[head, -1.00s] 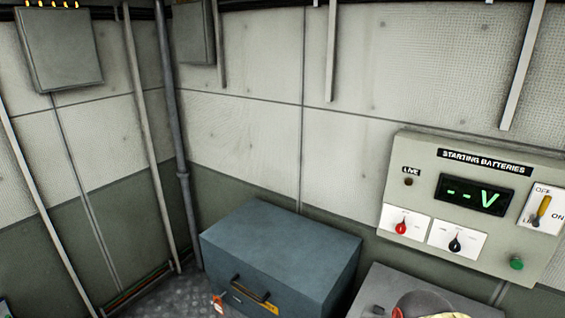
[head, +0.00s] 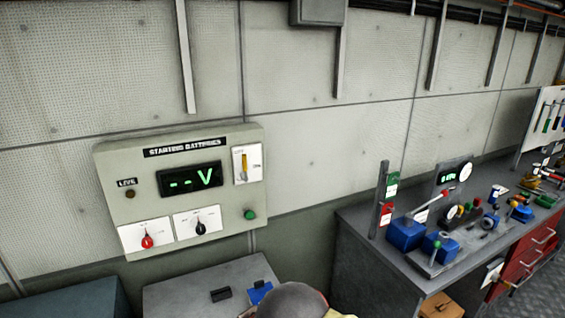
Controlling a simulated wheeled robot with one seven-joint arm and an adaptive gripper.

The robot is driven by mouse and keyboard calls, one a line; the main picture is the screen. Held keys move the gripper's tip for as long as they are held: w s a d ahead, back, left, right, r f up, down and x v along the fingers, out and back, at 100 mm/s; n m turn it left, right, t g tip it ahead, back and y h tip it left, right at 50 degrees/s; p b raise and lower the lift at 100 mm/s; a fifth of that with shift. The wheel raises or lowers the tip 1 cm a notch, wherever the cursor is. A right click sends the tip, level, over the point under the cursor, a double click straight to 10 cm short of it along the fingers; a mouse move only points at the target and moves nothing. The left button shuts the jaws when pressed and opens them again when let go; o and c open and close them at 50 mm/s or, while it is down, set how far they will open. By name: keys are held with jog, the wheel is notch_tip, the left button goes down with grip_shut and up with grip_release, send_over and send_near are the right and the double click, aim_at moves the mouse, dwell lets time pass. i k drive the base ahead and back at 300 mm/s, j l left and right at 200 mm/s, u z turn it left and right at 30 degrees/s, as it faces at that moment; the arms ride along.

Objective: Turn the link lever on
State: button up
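The link lever (head: 244,162) is a small yellow-orange handle on a white plate at the upper right of the "STARTING BATTERIES" panel (head: 125,210). It stands roughly upright in the head view. The lettering on its plate is too small to read now. The panel also has a green "-- V" display (head: 189,179), a red knob (head: 147,241), a black knob (head: 200,228), a green button (head: 249,214) and a dark lamp marked "LIVE" (head: 130,194). My gripper is not in view.
A grey box (head: 185,296) stands below the panel, with a rounded grey shape (head: 292,299) in front of it at the bottom edge. A workbench (head: 365,268) with blue devices and several tools stands at right. The wall between panel and bench is bare.

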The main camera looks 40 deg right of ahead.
aim_at(242, 174)
jog(key=z, duration=0.8)
